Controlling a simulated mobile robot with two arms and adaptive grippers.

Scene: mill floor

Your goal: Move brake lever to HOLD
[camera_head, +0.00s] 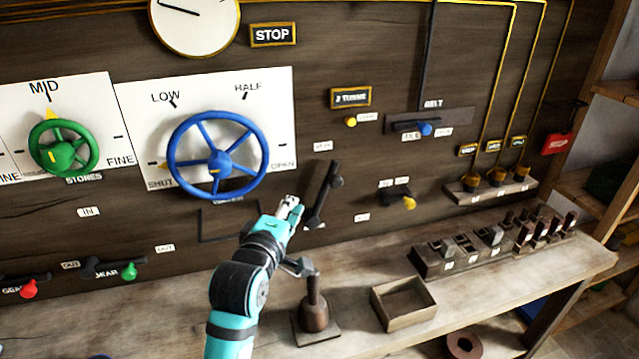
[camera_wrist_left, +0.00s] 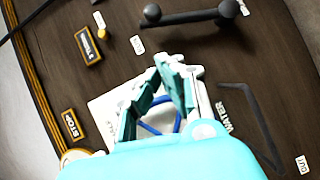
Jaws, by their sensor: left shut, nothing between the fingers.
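A dark lever with a round knob (camera_head: 325,195), which looks to be the brake lever, stands steeply tilted on the wooden panel, right of the blue wheel. It also shows in the left wrist view (camera_wrist_left: 190,17) as a dark bar with rounded ends. Small white plates sit near it, but their text is too blurred to read, so I cannot tell which marks HOLD. My left gripper (camera_head: 290,206) is shut and empty, just left of the lever's lower part. In the left wrist view its fingertips (camera_wrist_left: 163,68) meet below the lever, apart from it. My right gripper is not in view.
The blue wheel (camera_head: 216,156) is left of my gripper. A wooden-handled tool (camera_head: 314,312) stands on the bench below, beside an open wooden box (camera_head: 404,318). The bench's front left is fairly clear.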

